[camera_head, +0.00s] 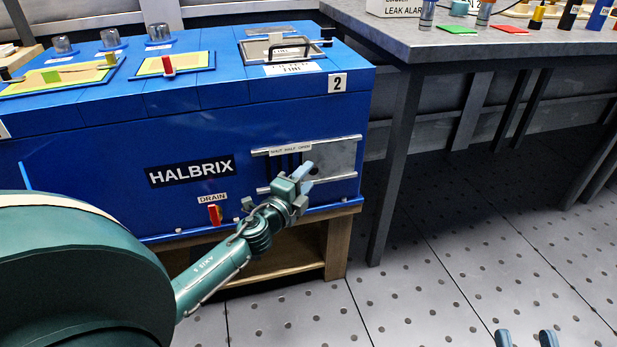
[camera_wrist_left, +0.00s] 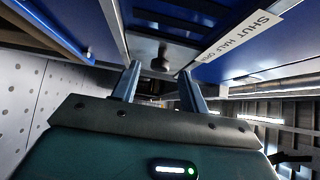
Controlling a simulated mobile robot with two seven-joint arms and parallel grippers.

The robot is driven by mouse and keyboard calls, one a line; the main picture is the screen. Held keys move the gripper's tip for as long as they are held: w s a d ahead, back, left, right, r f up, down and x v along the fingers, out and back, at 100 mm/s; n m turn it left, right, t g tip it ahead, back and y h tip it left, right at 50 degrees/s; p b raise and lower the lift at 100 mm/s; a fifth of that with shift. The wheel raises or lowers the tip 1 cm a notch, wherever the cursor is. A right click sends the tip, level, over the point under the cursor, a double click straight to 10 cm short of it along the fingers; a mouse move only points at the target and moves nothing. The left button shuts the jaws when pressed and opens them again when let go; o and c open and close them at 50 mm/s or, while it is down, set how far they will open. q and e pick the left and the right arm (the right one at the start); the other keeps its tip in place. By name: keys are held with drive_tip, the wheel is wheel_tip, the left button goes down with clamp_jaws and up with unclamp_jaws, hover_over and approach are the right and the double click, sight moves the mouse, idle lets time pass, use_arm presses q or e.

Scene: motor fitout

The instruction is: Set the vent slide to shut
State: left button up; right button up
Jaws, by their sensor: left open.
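The vent slide is a grey metal plate (camera_head: 338,156) between two horizontal rails on the front of the blue HALBRIX cabinet. It sits at the right end of the rails, with dark vent slots (camera_head: 290,163) uncovered to its left. The label above (camera_head: 289,149) reads SHUT HALF OPEN from left to right. My left gripper (camera_head: 306,178) is open in front of the slide. In the left wrist view, a dark knob (camera_wrist_left: 160,62) on the plate shows just beyond and between the open fingertips; contact cannot be told. My right gripper (camera_head: 526,338) shows only its separated fingertips.
A red drain handle (camera_head: 215,214) is on the cabinet front, left of my left gripper. A grey workbench (camera_head: 480,42) with its leg stands to the right of the cabinet. The perforated floor (camera_head: 450,255) in front is clear.

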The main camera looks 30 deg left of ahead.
use_arm(q)
drive_tip(key=shift+w, duration=0.9)
clamp_jaws()
